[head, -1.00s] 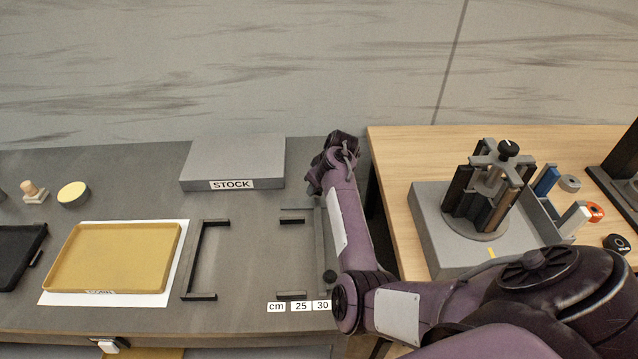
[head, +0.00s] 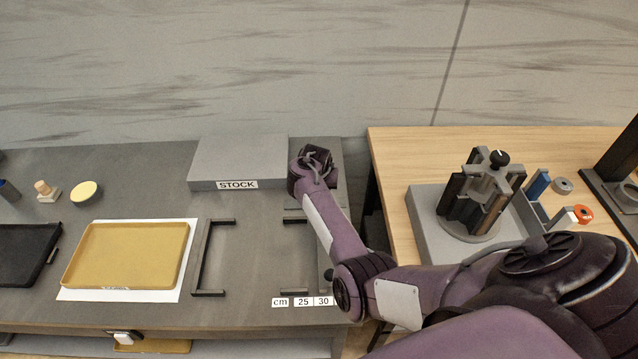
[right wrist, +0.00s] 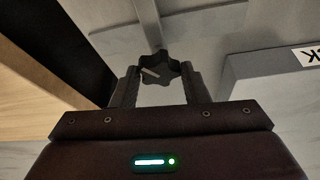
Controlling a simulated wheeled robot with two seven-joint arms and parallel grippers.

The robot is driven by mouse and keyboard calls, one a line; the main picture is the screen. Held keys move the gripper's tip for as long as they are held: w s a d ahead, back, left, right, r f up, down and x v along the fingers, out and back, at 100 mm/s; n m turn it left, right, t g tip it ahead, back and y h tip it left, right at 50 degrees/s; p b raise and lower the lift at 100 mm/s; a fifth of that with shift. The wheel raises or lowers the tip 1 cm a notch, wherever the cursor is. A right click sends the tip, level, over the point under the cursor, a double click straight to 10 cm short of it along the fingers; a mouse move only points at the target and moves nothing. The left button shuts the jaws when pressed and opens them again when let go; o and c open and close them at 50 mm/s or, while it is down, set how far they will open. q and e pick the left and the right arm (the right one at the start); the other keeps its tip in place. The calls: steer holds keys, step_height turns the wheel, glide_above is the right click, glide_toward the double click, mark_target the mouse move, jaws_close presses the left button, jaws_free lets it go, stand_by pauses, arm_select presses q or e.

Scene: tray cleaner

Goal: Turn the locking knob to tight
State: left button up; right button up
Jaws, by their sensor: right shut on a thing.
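In the right wrist view, a dark lobed locking knob (right wrist: 160,70) with a white pointer line sits on a grey bar. My right gripper (right wrist: 159,84) is shut on it, with one finger on each side. The white line is tilted in that view; no tight or loose marks are readable. In the head view, my right wrist is over the back of the grey bench, just right of the STOCK block, and hides the fingers and the held knob. My left gripper is out of view.
The grey STOCK block (head: 238,160) is close left of my right wrist. Dark brackets (head: 201,260) and a yellow tray (head: 120,255) on white paper lie left. On the wooden table (head: 400,160), a dark fixture (head: 480,205) has its own black top knob (head: 499,158).

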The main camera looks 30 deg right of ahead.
steer(key=shift+w+a+m+g+h, duration=0.1)
steer(key=shift+m+g+h, duration=0.2)
steer(key=shift+m, duration=0.7)
steer(key=shift+w+m+b, duration=0.1)
steer(key=shift+m+b, duration=0.25)
steer(key=shift+m, duration=0.55)
steer(key=shift+w+m+g+h+b, duration=0.1)
steer(key=shift+m+g+h+b, duration=0.1)
steer(key=shift+m+g+b, duration=0.55)
steer(key=shift+m+g+h+b, duration=0.2)
steer(key=shift+m+b, duration=0.25)
steer(key=shift+m, duration=0.6)
steer(key=o, duration=1)
steer(key=shift+a, duration=0.1)
steer(key=v, duration=0.8)
